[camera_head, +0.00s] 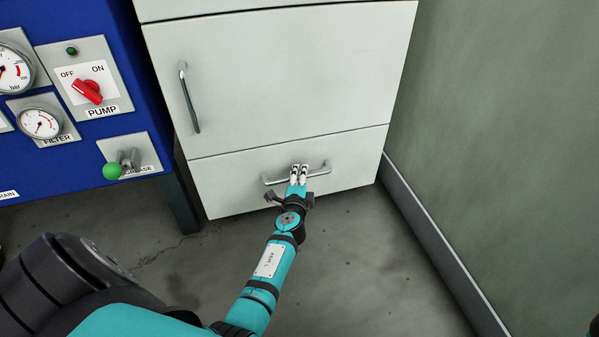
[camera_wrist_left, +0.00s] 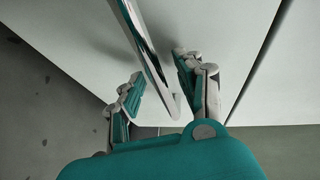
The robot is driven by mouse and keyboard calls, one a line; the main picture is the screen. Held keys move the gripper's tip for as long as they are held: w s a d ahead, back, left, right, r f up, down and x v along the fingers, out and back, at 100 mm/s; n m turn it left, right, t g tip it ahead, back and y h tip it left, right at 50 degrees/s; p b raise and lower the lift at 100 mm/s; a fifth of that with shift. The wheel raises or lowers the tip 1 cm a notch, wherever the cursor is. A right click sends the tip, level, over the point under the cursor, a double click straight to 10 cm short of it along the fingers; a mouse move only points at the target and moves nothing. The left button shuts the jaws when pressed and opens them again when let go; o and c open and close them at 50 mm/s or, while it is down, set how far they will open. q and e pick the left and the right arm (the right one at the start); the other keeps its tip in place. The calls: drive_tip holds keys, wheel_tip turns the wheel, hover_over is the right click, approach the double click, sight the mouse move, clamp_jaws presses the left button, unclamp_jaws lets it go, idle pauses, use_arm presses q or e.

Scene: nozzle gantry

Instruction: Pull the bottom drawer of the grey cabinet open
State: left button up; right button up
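The grey cabinet (camera_head: 285,75) stands against the wall, and its bottom drawer (camera_head: 235,192) looks shut, its front level with the door above. A metal bar handle (camera_head: 318,170) runs across the drawer front; it also shows in the left wrist view (camera_wrist_left: 146,48). My left gripper (camera_head: 298,174) is at the middle of this handle. In the left wrist view the fingers of my left gripper (camera_wrist_left: 160,88) are apart, one on each side of the handle bar, with gaps visible. Whether a finger touches the bar is unclear. My right gripper is not in view.
A blue panel (camera_head: 45,170) with gauges, a red pump switch (camera_head: 88,91) and a green-knobbed lever (camera_head: 113,171) stands left of the cabinet. A wall with a skirting board (camera_head: 430,235) is on the right. The floor (camera_head: 345,265) before the drawer is clear except for my arm.

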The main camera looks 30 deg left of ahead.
use_arm(q)
clamp_jaws()
idle(0.6)
